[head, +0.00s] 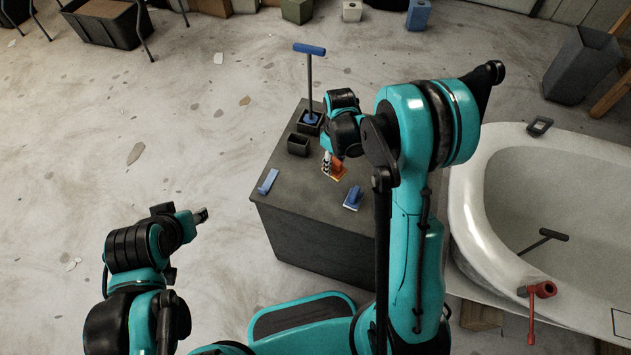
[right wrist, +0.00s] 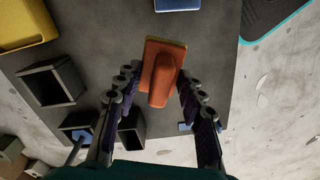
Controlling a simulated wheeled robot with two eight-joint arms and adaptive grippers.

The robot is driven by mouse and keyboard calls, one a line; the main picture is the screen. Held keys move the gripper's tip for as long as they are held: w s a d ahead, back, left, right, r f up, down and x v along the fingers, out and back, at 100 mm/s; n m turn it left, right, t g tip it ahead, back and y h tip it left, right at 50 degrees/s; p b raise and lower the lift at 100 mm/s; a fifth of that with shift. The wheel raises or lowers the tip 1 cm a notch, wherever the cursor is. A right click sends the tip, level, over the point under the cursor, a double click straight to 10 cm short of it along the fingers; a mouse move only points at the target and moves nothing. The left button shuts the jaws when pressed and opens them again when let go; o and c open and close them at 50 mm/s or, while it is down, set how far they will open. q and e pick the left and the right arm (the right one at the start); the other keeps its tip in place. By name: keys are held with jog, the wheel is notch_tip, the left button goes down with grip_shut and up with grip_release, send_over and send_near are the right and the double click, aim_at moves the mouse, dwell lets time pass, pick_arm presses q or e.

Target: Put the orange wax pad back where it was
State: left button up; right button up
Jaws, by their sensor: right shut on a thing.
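The orange wax pad (head: 340,174) is at the dark table top (head: 285,212), near its middle. In the right wrist view the pad (right wrist: 165,58) shows a flat plate with a raised orange grip. My right gripper (head: 332,164) is shut on that grip, with one finger on each side in the right wrist view (right wrist: 161,85). I cannot tell whether the pad touches the table or hangs just above it. My left gripper (head: 201,215) is away to the left of the table, over the floor; its opening is unclear.
A blue pad (head: 353,198) and a blue block (head: 268,181) lie on the table. A small open black box (head: 298,144) and a tall blue-handled T-tool (head: 310,80) stand behind. The white hull mould (head: 468,205) is to the right.

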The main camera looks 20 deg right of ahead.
jog(key=a+f, duration=0.1)
jog(key=a, duration=0.1)
jog(key=a+f+b, duration=0.1)
jog(key=a, duration=0.1)
jog(key=a+f, duration=0.1)
jog(key=shift+w+a+f+b, duration=0.1)
jog(key=shift+a+f+b, duration=0.2)
jog(key=shift+a+f, duration=0.1)
notch_tip(320, 180, down, 4)
jog(key=shift+r+b, duration=0.1)
jog(key=shift+b, duration=0.8)
jog(key=shift+r, duration=0.1)
jog(key=shift+f, duration=0.25)
jog(key=o, duration=1)
jog(key=shift+r, duration=0.1)
